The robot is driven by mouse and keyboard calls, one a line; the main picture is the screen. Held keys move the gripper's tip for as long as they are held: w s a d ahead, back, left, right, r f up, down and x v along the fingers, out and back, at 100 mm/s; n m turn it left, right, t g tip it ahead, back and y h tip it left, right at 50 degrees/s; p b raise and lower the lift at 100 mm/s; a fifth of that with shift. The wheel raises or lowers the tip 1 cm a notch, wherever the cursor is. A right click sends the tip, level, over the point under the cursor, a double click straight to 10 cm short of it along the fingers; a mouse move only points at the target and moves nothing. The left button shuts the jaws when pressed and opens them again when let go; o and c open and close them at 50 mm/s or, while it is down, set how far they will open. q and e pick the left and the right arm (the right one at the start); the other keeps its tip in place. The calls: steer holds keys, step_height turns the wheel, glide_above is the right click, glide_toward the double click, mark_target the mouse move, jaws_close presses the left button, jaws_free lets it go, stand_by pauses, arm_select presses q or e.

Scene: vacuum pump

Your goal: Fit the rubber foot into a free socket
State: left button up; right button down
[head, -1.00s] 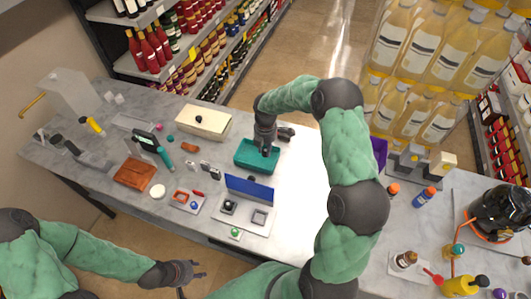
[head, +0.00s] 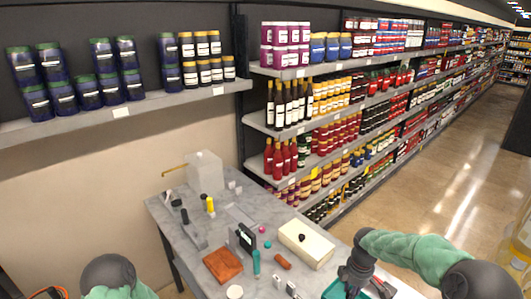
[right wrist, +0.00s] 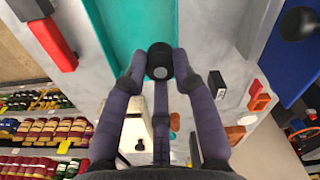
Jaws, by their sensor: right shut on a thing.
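My right gripper (right wrist: 160,78) is closed around a small black cylindrical rubber foot (right wrist: 160,58) in the right wrist view, its fingertips on both sides of it. In the head view my right gripper (head: 356,280) is at the lower right, over the teal tray (head: 335,291). The tray also shows behind the foot in the right wrist view (right wrist: 135,18). The foot itself cannot be made out in the head view. No socket can be clearly made out in either current view. My left arm enters at the lower left of the head view, but its gripper is out of frame.
A cream box with a black knob (head: 306,243) stands beside the tray. A brown block (head: 223,265), a green-handled tool (head: 256,262) and a clear box (head: 205,172) are on the grey table. A blue panel (right wrist: 305,65) shows at the right of the right wrist view.

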steer(key=s+a+f+m+b, duration=0.2)
steer(key=a+m+b, duration=0.3)
steer(key=a+m, duration=0.5)
steer(key=m, duration=0.3)
steer(key=shift+s+a+f+b, duration=0.15)
steer(key=shift+s+f+b, duration=0.15)
steer(key=shift+s+f, duration=0.05)
steer(key=shift+r, duration=0.1)
